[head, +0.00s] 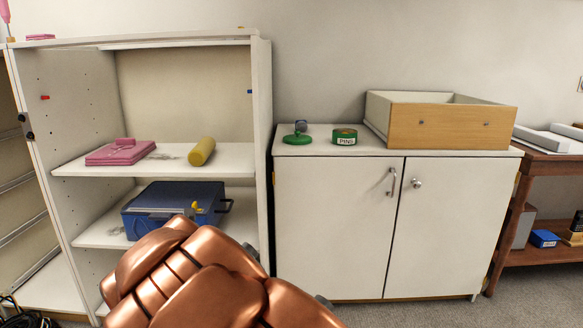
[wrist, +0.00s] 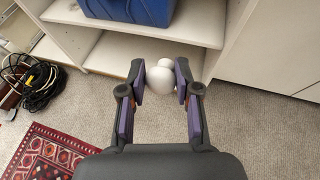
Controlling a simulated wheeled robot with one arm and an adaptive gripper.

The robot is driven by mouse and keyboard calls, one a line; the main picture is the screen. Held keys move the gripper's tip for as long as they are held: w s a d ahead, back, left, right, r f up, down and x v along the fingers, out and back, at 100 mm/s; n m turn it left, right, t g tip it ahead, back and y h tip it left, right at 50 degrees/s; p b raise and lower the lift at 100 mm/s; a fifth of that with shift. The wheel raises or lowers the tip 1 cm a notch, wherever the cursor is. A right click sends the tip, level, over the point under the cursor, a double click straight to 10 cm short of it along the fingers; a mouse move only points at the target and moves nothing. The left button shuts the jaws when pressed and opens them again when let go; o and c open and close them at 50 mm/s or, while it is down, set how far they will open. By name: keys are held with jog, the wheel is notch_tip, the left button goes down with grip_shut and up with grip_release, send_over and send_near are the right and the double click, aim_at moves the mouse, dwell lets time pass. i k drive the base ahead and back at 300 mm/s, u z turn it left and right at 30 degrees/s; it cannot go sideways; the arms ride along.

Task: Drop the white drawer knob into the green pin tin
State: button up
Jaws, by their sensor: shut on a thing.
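The white drawer knob (wrist: 160,76) shows in the wrist view, held between the purple-padded fingers of my gripper (wrist: 161,80). My gripper is shut on it, above the carpet in front of the open shelf unit. The green pin tin (head: 345,136), labelled PINS, stands on top of the white two-door cabinet in the head view, well to the right of my arm. A green lid-like piece (head: 297,138) lies left of the tin. My gripper is hidden behind my copper arm in the head view.
A wooden drawer box (head: 440,125) stands on the cabinet (head: 335,220) right of the tin. The shelf unit holds a blue case (head: 172,205), a yellow roll (head: 202,151) and pink books (head: 120,152). Black cable (wrist: 40,82) and a red rug (wrist: 48,155) lie on the floor.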

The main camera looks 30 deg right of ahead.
aim_at(351, 140)
jog(key=u, duration=2.65)
jog(key=k, duration=1.2)
jog(key=z, duration=2.05)
